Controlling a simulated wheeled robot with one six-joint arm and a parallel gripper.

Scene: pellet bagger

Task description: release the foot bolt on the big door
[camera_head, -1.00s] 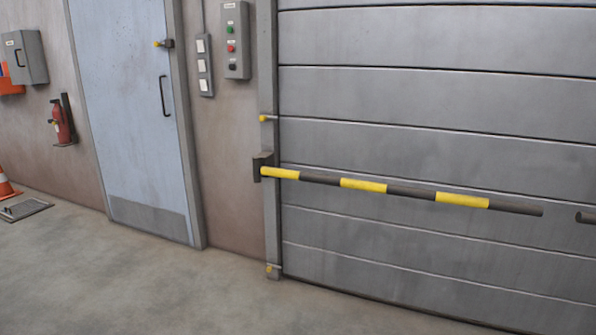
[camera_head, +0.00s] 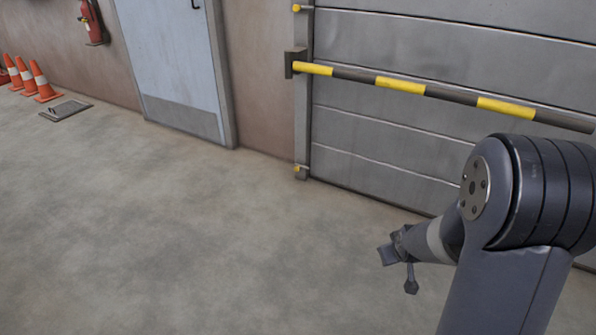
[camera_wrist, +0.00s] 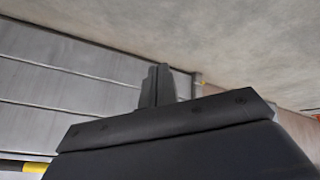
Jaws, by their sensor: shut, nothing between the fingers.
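The big door (camera_head: 400,150) is grey with horizontal panels and fills the upper right of the head view. The foot bolt (camera_head: 297,169), with a small yellow knob, sits low on the door's left post, just above the floor. In the wrist view, which is turned upside down, the foot bolt (camera_wrist: 199,82) shows small, just right of my fingers. My gripper (camera_head: 388,256) is shut and empty, in front of the door, apart from the bolt and lower right of it in the head view. Its fingers (camera_wrist: 157,86) are together in the wrist view.
A yellow-and-black bar (camera_head: 400,87) crosses the door above the foot bolt, from a bracket (camera_head: 295,62). A pale blue door (camera_head: 175,65) is to the left. The floor between is clear.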

